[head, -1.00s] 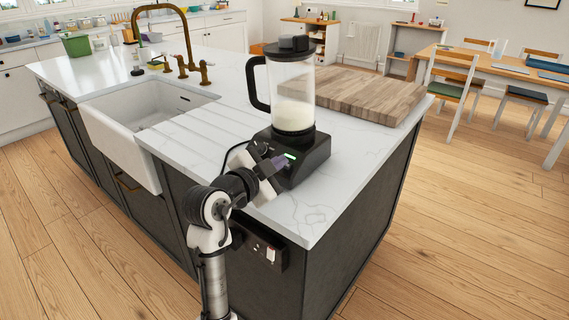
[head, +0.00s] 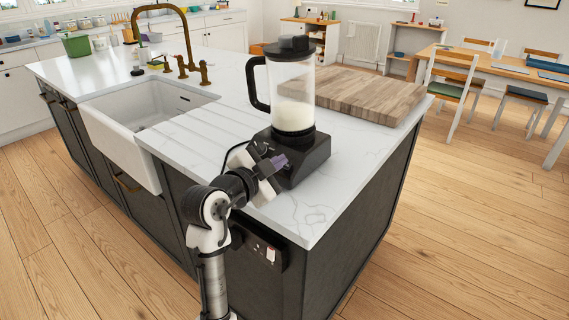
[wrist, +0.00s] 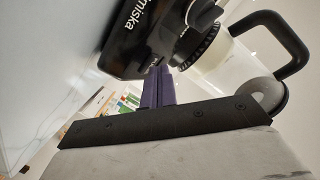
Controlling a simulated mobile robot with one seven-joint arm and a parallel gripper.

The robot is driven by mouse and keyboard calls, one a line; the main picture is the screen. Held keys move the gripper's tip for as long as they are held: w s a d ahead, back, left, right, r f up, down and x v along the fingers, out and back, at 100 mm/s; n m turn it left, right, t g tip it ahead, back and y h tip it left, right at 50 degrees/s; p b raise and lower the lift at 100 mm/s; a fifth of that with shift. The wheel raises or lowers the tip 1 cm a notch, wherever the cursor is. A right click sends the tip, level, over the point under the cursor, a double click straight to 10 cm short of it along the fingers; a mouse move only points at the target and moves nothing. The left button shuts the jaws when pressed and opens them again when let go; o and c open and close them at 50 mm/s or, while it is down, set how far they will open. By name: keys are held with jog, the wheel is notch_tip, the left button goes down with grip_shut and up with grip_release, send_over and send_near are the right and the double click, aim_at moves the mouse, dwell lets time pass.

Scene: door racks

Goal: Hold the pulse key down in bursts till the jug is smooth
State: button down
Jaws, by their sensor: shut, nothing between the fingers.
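The blender stands on the island worktop. Its black base (head: 305,160) has its front towards my arm. The clear jug (head: 292,92) is upright on it, with a black lid and handle, and holds a pale, cream-coloured content in its lower part. My gripper (head: 279,163) is shut and empty, its purple fingers at the front of the base. In the wrist view, my fingers (wrist: 160,88) are beside the base (wrist: 155,35); the jug (wrist: 222,65) shows behind. The pulse key cannot be made out, and I cannot tell whether the fingertips touch the base.
A wooden board (head: 360,95) lies behind the blender at the right. A white sink (head: 150,110) with a brass tap is to the left. A socket panel (head: 258,248) is on the island's side below my wrist. The worktop right of the base is clear.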

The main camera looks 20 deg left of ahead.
jog(key=shift+s+a+r, duration=0.1)
jog(key=shift+s+r, duration=0.25)
jog(key=shift+r, duration=0.2)
jog(key=shift+s+a+r+p, duration=0.25)
jog(key=shift+s+r+p, duration=0.4)
jog(key=shift+r, duration=0.35)
jog(key=shift+s+a+r+p, duration=0.25)
jog(key=shift+s+r+p, duration=0.25)
jog(key=shift+s+r, duration=0.4)
jog(key=shift+w+r, duration=0.1)
jog(key=shift+w, duration=0.05)
